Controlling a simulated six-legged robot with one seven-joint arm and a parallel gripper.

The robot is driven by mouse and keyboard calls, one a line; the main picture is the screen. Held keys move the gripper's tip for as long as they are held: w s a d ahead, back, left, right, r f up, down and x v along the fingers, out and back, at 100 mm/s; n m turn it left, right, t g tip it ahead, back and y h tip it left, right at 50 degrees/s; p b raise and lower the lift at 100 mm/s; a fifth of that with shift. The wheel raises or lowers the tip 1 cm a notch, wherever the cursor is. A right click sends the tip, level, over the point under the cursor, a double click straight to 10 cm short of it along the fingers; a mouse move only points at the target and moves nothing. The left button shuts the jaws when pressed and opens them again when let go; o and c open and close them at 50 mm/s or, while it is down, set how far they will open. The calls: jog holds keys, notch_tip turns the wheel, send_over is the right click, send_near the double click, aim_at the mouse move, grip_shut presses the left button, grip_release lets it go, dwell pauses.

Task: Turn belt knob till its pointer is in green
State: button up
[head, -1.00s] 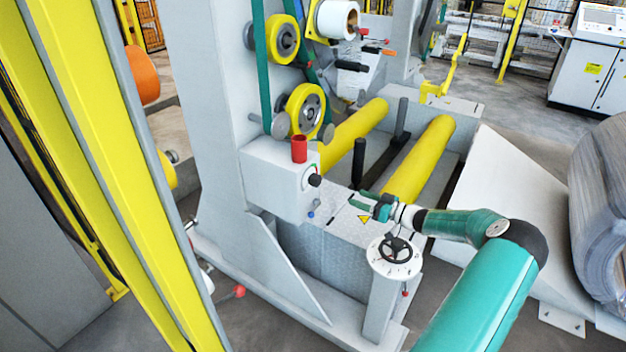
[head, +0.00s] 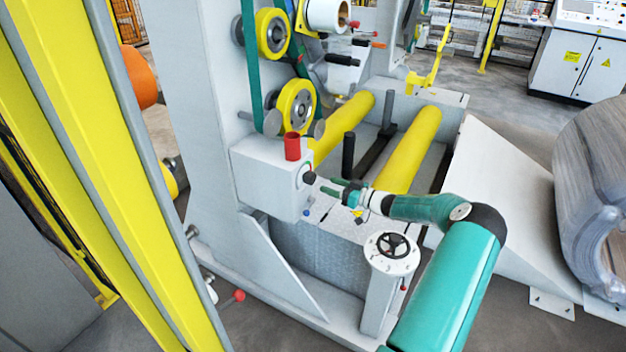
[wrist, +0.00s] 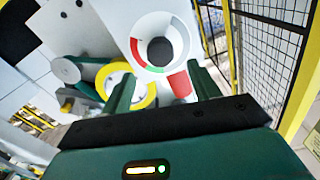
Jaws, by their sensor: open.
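The belt knob (head: 309,178) is a small black knob on the side of the pale control box (head: 262,175). In the wrist view the knob (wrist: 160,50) is a dark round shape at the middle of a white dial (wrist: 178,22). The dial has a red band on its left and a green band along its bottom. I cannot make out the knob's pointer. My gripper (head: 338,188) is just right of the knob in the head view. In the wrist view my gripper (wrist: 163,85) is open and empty, its fingers apart below the knob, which lies beyond the tips.
A red cylinder (head: 292,146) stands on top of the control box. A black upright post (head: 348,154) and yellow rollers (head: 410,150) are behind my gripper. A blue-tipped part (head: 306,213) sits under the knob.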

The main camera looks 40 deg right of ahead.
aim_at(314, 179)
jog(key=x, duration=0.7)
jog(key=shift+w, duration=0.2)
jog(key=c, duration=1)
